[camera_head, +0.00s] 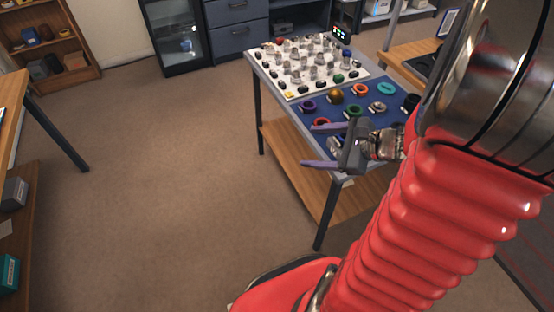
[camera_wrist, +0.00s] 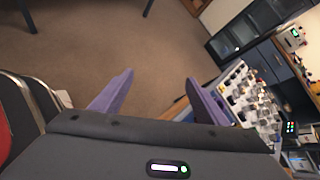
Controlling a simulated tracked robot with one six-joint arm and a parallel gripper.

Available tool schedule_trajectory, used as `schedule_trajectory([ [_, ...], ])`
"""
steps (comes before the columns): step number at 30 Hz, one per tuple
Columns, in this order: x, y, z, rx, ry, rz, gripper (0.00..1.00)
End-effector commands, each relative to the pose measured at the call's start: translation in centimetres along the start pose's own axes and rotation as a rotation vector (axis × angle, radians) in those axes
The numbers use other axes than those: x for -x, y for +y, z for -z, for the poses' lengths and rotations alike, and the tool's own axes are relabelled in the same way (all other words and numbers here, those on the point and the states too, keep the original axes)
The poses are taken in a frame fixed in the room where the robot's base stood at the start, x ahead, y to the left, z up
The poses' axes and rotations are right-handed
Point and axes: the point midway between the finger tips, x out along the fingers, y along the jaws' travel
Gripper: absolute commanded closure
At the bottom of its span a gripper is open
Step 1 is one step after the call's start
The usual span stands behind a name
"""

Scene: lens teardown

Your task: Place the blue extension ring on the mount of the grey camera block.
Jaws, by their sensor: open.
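My gripper (camera_head: 308,145) is open and empty, its two purple fingers pointing left beyond the front left edge of the blue mat (camera_head: 334,109). In the wrist view my gripper (camera_wrist: 160,77) shows its fingers spread with only floor between them. Coloured rings lie on the mat, including a purple ring (camera_head: 308,105), an orange ring (camera_head: 360,90), a green ring (camera_head: 353,111) and a teal ring (camera_head: 386,88). I cannot make out the blue extension ring for certain; my gripper and arm hide part of the mat. I cannot identify the grey camera block.
A white board (camera_head: 293,80) crowded with small parts covers the far part of the table. Brown floor (camera_head: 190,180) is open to the left. A dark glass-fronted cabinet (camera_head: 178,40) stands behind. A wooden shelf unit (camera_head: 48,45) is at the far left. My red arm blocks the right side.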

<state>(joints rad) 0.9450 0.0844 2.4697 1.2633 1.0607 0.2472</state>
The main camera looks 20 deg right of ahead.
Motion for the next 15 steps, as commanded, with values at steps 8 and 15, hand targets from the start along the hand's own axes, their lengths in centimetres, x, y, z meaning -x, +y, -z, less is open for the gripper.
schedule_trajectory([
  [8,-1.1,5.8,-6.6,0.491,0.052,-0.276,0.32],
  [15,-0.3,9.8,-9.9,0.924,0.102,-0.464,0.32],
])
